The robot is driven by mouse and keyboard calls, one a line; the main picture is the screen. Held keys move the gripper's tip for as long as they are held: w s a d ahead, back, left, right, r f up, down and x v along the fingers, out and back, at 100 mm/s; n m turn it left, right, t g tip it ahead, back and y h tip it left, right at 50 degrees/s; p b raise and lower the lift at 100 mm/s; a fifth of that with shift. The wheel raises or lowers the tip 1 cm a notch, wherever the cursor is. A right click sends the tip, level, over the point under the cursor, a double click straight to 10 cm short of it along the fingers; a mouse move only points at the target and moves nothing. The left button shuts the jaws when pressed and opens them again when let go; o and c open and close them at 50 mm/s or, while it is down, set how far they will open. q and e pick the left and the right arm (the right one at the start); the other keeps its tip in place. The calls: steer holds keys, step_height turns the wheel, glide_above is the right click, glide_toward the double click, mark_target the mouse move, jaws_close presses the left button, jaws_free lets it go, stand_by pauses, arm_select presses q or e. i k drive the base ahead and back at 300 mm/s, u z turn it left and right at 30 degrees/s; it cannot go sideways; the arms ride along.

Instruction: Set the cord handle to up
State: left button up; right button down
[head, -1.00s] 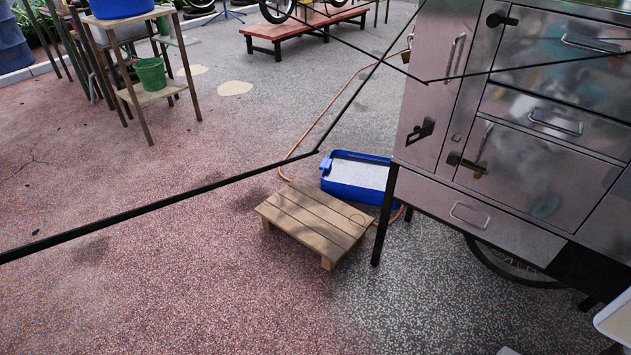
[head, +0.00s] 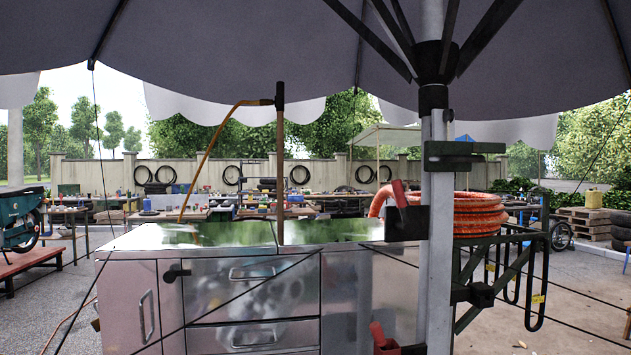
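No part is plainly marked as the cord handle. A red lever (head: 400,194) rises from a black housing (head: 407,224) on the grey umbrella pole (head: 438,270), tilted slightly left of upright. Lower down, a second red part (head: 377,334) sticks up beside the pole, partly cut off by the bottom edge. I cannot tell which of the two is the cord handle. A black clamp (head: 455,155) sits higher on the pole. Neither of my grippers is in view.
The metal cart (head: 250,285) stands in front, with a thin upright post (head: 280,165) and a bent yellowish hose (head: 208,150) on top. A coiled orange hose (head: 478,215) hangs on a dark rack (head: 510,265) at right. The umbrella canopy (head: 230,45) covers the top; thin dark lines cross the view.

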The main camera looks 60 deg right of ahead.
mark_target(439, 156)
steer(key=z, duration=0.65)
steer(key=i, duration=1.05)
steer(key=z, duration=2.2)
